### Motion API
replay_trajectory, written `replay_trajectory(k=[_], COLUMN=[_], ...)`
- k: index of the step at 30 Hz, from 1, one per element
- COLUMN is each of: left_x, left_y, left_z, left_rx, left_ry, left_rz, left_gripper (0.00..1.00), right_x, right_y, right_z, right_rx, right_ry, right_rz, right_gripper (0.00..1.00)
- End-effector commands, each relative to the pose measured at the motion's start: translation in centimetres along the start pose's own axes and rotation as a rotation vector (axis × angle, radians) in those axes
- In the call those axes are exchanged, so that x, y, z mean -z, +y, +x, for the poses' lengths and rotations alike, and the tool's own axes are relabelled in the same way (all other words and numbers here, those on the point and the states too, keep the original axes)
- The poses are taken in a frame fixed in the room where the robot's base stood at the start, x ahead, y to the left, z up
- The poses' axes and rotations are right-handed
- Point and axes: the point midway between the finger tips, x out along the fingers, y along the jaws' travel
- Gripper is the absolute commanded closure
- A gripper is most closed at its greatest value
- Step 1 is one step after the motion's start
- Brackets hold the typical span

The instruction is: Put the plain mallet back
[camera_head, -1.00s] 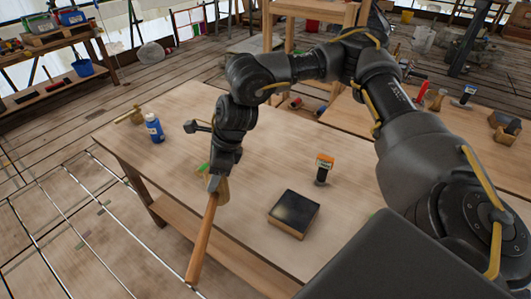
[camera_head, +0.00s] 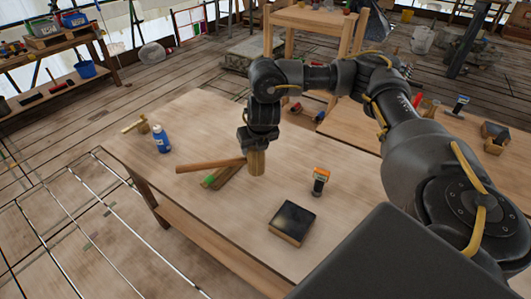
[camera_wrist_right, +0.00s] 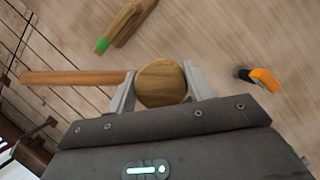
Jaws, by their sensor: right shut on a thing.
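The plain mallet has a round light-wood head (camera_head: 257,163) and a long brown handle (camera_head: 208,165). My right gripper (camera_head: 259,146) is shut on the head, with the handle pointing left. In the right wrist view the head (camera_wrist_right: 161,83) sits between the two fingers (camera_wrist_right: 160,88), and the handle (camera_wrist_right: 72,77) extends left. The mallet is over the worktable (camera_head: 190,215); its exact height is hard to judge. A wooden piece with a green mark (camera_head: 227,176) lies below the handle, partly hidden by it. It also shows in the wrist view (camera_wrist_right: 128,22), apart from the mallet. My left gripper is not in view.
An orange-topped black tool (camera_head: 320,181) and a black-topped wooden block (camera_head: 291,223) are right of the mallet. The front left tabletop is clear.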

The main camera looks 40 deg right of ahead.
Motion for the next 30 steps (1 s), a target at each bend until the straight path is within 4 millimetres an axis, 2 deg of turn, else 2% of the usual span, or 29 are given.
replay_trajectory(k=[1,7,9,13,18,24,27,30], left_x=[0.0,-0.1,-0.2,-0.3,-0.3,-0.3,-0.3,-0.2], left_y=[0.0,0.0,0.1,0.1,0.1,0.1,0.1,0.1], left_z=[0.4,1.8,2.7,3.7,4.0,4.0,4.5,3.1], left_rx=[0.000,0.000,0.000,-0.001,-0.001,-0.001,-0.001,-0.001], left_ry=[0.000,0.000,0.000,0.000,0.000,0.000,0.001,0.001], left_rz=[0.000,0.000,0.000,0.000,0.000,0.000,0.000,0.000], left_gripper=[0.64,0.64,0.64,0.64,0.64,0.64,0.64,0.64], right_x=[-0.5,-3.1,-3.2,-3.7,-4.2,-4.4,-4.4,-3.8], right_y=[-1.0,-4.3,-4.9,-5.9,-6.7,-6.8,-7.3,-7.2], right_z=[1.3,4.9,6.8,9.0,10.3,10.6,11.7,12.5], right_rx=[0.002,0.002,0.000,-0.002,-0.002,-0.002,-0.001,0.000], right_ry=[0.004,0.003,0.005,0.003,0.000,-0.002,0.000,0.003], right_rz=[0.013,0.013,0.008,0.005,0.002,0.000,0.004,0.000], right_gripper=[0.76,0.76,0.76,0.76,0.76,0.76,0.76,0.76])
